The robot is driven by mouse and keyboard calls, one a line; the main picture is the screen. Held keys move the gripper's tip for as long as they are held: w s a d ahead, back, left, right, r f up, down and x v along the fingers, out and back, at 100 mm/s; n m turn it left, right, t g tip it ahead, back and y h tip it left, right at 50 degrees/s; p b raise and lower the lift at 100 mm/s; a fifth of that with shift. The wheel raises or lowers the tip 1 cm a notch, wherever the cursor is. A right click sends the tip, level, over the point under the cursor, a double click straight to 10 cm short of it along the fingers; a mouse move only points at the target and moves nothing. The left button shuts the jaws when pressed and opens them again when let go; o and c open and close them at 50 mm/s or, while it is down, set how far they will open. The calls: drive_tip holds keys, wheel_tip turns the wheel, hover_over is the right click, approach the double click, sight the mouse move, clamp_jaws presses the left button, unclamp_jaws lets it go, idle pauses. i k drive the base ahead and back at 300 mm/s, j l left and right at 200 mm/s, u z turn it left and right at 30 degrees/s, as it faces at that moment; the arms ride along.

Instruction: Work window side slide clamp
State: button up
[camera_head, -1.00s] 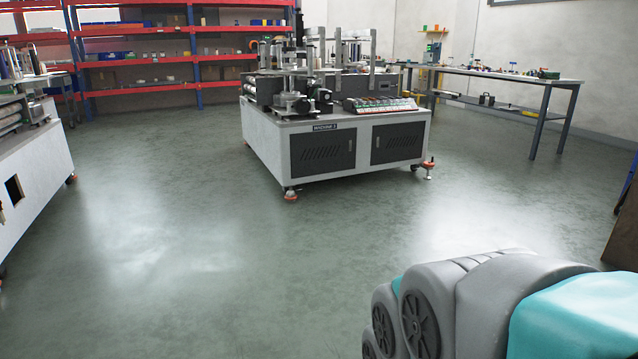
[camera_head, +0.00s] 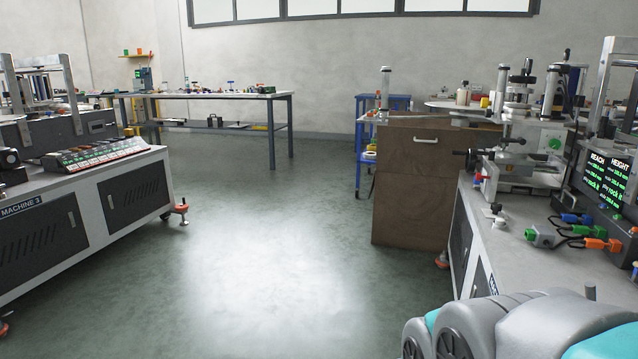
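A labelling machine (camera_head: 483,232) fills the right side, with metal slides, posts and adjusters on its top. A black hand knob (camera_head: 472,158) sticks out to the left from a slide assembly (camera_head: 522,165) there. I cannot tell which part is the window side slide clamp. A grey and teal part of my own arm shows at the bottom right. My gripper is out of view.
Machine 3 (camera_head: 78,208) stands at the left with a sloped panel of buttons (camera_head: 95,156). A brown cabinet (camera_head: 412,190) stands beside the right machine. A screen (camera_head: 607,183) and coloured connectors (camera_head: 575,232) sit on that machine. A workbench (camera_head: 225,96) is behind. The floor between is clear.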

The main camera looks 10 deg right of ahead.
sight(492, 154)
drive_tip(key=i+j+z, duration=0.15)
drive_tip(key=z, duration=0.3)
drive_tip(key=i+j+z, duration=0.5)
drive_tip(key=j+z, duration=0.15)
drive_tip(key=z, duration=0.2)
drive_tip(key=i+j, duration=0.2)
drive_tip(key=j, duration=0.15)
drive_tip(key=i+j, duration=0.25)
drive_tip(key=j+z, duration=0.05)
drive_tip(key=j, duration=0.05)
